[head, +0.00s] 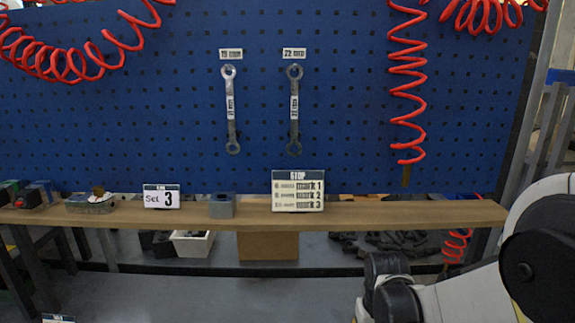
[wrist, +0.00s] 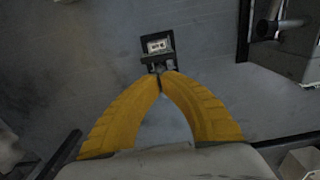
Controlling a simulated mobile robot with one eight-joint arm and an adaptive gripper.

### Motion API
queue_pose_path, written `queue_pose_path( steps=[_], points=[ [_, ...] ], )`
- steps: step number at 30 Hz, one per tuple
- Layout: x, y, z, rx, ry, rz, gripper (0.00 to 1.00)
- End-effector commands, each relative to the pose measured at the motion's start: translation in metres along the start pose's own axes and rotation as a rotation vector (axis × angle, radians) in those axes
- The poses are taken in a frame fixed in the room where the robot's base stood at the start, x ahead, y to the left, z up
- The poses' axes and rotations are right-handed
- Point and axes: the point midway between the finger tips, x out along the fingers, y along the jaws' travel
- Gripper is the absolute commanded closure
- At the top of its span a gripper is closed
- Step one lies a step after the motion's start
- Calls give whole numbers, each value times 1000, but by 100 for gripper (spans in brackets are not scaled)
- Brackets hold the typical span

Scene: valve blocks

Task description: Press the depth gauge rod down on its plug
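In the wrist view, my gripper (wrist: 161,76) has its two yellow fingers curved in until the tips meet, or nearly meet. Just beyond the tips is a dark square piece (wrist: 169,37) with a white label, and a dark bar with a small rounded grey part (wrist: 158,67) right at the tips. I cannot tell whether this is the depth gauge rod and plug, or whether the fingers touch or grip it. In the head view, my dark wrist shows at the lower right; the fingertips are hidden. No rod can be made out there.
A wooden shelf (head: 384,213) carries a grey block (head: 222,207), a "Set 3" card (head: 161,197), a "STOP" board (head: 298,191) and small parts at the left. A blue pegboard (head: 340,110) stands behind, with two wrenches and red coiled hoses. A white bin (head: 192,243) is below.

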Motion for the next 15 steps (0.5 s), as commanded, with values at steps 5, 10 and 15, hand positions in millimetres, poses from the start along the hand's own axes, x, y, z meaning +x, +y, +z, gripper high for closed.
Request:
queue_pose_path(
  steps=[5, 10, 15],
  points=[
    [4, 0, 0, 0, 0, 0, 100],
    [6, 0, 0, 0, 0, 0, 100],
    [9, 0, 0, 0, 0, 0, 100]
  ],
)
